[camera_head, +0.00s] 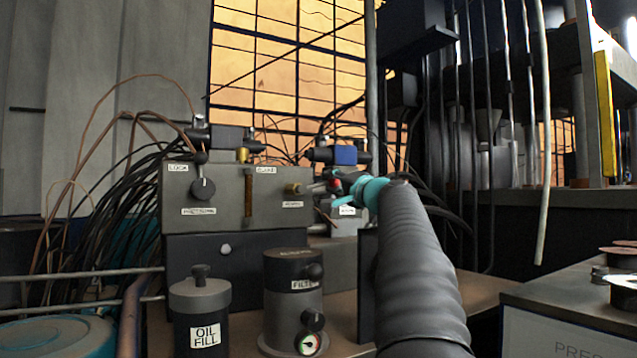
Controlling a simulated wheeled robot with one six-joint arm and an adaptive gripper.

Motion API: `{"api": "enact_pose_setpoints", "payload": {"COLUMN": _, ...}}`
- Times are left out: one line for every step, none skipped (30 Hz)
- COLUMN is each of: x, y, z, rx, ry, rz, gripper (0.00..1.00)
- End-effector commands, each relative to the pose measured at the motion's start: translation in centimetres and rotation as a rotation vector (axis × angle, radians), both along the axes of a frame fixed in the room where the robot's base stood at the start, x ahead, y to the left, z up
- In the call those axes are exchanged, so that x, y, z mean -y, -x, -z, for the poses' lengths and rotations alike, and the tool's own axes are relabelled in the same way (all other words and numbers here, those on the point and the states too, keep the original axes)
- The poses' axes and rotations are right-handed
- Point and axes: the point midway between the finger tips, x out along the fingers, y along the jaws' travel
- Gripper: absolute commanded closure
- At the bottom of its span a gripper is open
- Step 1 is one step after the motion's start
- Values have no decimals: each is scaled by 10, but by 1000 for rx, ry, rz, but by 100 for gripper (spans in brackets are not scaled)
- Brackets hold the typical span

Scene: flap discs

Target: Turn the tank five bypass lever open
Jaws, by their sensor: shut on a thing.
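My arm reaches in from the lower right, and my gripper (326,188) is at its far end, beside the right end of the grey valve block (225,222). My gripper is shut on a small lever, which is mostly hidden by the fingers. A small red part (336,186) shows at the jaws. A white-labelled block (348,223) sits just below my gripper; its label is too small to read. I cannot tell the lever's angle or read a tank number on it.
A knob (203,188) and a brass fitting (296,188) are on the valve block. An oil fill canister (200,305) and a filter housing (292,290) with a gauge stand in front. Cables crowd the left. A grey cabinet (570,310) is at right.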

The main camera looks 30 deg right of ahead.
Motion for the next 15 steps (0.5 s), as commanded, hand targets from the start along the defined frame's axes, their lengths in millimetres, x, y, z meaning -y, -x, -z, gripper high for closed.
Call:
{"api": "enact_pose_setpoints", "payload": {"x": 2, "y": 1, "z": 4, "rx": 1, "ry": -19, "rz": 5, "gripper": 100}}
{"api": "enact_pose_setpoints", "payload": {"x": 3, "y": 2, "z": 4, "rx": 3, "ry": -31, "rz": 6, "gripper": 100}}
{"api": "enact_pose_setpoints", "payload": {"x": 4, "y": 2, "z": 5, "rx": 4, "ry": -45, "rz": 6, "gripper": 100}}
{"api": "enact_pose_setpoints", "payload": {"x": 4, "y": 2, "z": 6, "rx": 5, "ry": -54, "rz": 6, "gripper": 100}}
{"api": "enact_pose_setpoints", "payload": {"x": 5, "y": 2, "z": 6, "rx": 6, "ry": -62, "rz": 6, "gripper": 100}}
{"api": "enact_pose_setpoints", "payload": {"x": 5, "y": 2, "z": 7, "rx": 7, "ry": -72, "rz": 8, "gripper": 100}}
{"api": "enact_pose_setpoints", "payload": {"x": 5, "y": 2, "z": 7, "rx": 7, "ry": -78, "rz": 8, "gripper": 100}}
{"api": "enact_pose_setpoints", "payload": {"x": 5, "y": 2, "z": 8, "rx": 8, "ry": -83, "rz": 8, "gripper": 100}}
{"api": "enact_pose_setpoints", "payload": {"x": 6, "y": 2, "z": 8, "rx": 9, "ry": -89, "rz": 8, "gripper": 100}}
{"api": "enact_pose_setpoints", "payload": {"x": 6, "y": 2, "z": 8, "rx": 9, "ry": -93, "rz": 8, "gripper": 100}}
{"api": "enact_pose_setpoints", "payload": {"x": 6, "y": 2, "z": 8, "rx": 9, "ry": -95, "rz": 9, "gripper": 100}}
{"api": "enact_pose_setpoints", "payload": {"x": 6, "y": 2, "z": 8, "rx": 9, "ry": -98, "rz": 10, "gripper": 100}}
{"api": "enact_pose_setpoints", "payload": {"x": 6, "y": 2, "z": 8, "rx": 9, "ry": -99, "rz": 9, "gripper": 100}}
{"api": "enact_pose_setpoints", "payload": {"x": 6, "y": 2, "z": 8, "rx": 10, "ry": -100, "rz": 9, "gripper": 100}}
{"api": "enact_pose_setpoints", "payload": {"x": 6, "y": 2, "z": 8, "rx": 10, "ry": -100, "rz": 9, "gripper": 100}}
